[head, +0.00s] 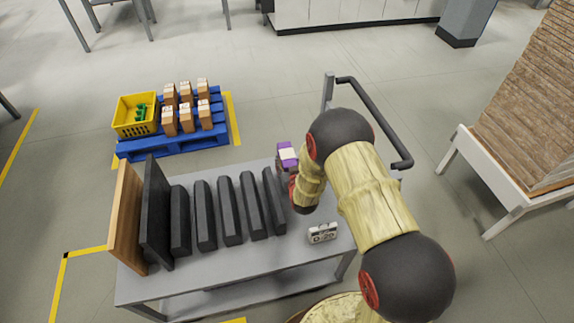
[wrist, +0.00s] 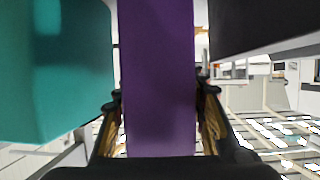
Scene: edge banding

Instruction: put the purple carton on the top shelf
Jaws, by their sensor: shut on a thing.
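The purple carton (head: 287,154), with a pale label, shows in the head view just left of my arm, at the far edge of the grey cart top (head: 262,262). In the wrist view the purple carton (wrist: 158,80) stands long between the two fingers of my gripper (wrist: 160,100), which is shut on it. Whether the carton touches the cart is not clear. My arm hides part of the gripper in the head view. I cannot tell which surface is the top shelf; the cart has an upper top and a lower level.
Several upright black panels (head: 205,215) and a wooden board (head: 126,215) fill the cart's left and middle. A small white device (head: 323,233) sits at its right. A teal block (wrist: 55,70) and a dark thing (wrist: 255,25) flank the carton. A blue pallet (head: 175,143) stands behind.

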